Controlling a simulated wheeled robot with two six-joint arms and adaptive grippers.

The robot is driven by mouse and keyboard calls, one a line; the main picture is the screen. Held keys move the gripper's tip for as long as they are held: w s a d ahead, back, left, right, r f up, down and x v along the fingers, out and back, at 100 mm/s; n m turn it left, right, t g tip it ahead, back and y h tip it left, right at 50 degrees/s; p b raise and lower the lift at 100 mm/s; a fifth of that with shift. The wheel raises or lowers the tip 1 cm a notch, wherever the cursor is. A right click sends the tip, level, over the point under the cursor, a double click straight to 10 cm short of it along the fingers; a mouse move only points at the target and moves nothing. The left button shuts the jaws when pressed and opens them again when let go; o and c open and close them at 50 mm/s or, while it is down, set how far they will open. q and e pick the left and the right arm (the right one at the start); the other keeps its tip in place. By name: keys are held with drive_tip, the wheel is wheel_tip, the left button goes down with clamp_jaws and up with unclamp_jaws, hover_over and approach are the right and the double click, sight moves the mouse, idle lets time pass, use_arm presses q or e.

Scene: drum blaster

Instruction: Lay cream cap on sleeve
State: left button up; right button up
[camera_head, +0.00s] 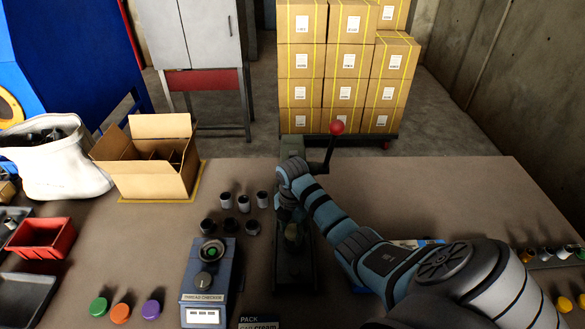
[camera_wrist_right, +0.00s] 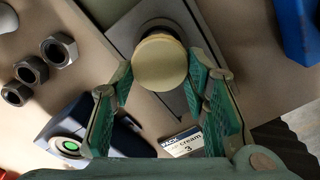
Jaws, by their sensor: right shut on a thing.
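The cream cap (camera_wrist_right: 160,63) is a round pale disc between the fingertips of my right gripper (camera_wrist_right: 162,78) in the wrist view. My right gripper is shut on it. A dark rounded part, perhaps the sleeve (camera_wrist_right: 158,28), shows just beyond the cap over a grey plate; I cannot tell whether cap and part touch. In the head view my right gripper (camera_head: 291,222) points down over the dark base of the lever press (camera_head: 294,268), and the arm hides most of the cap. My left gripper is not in view.
Several grey and black sleeves or nuts (camera_head: 228,201) stand left of the press. The thread checker (camera_head: 208,285) and a "PACK cream 3" card (camera_head: 258,321) are close by. A red-knobbed lever (camera_head: 337,128) rises behind. An open carton (camera_head: 150,180) and red bin (camera_head: 42,238) stand left.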

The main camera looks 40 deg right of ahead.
idle(0.4)
drive_tip(key=shift+p, duration=0.4)
drive_tip(key=shift+f, duration=0.4)
idle(0.4)
drive_tip(key=o, duration=0.8)
drive_tip(key=shift+o, duration=0.2)
drive_tip(key=o, duration=0.5)
drive_tip(key=shift+r, duration=0.1)
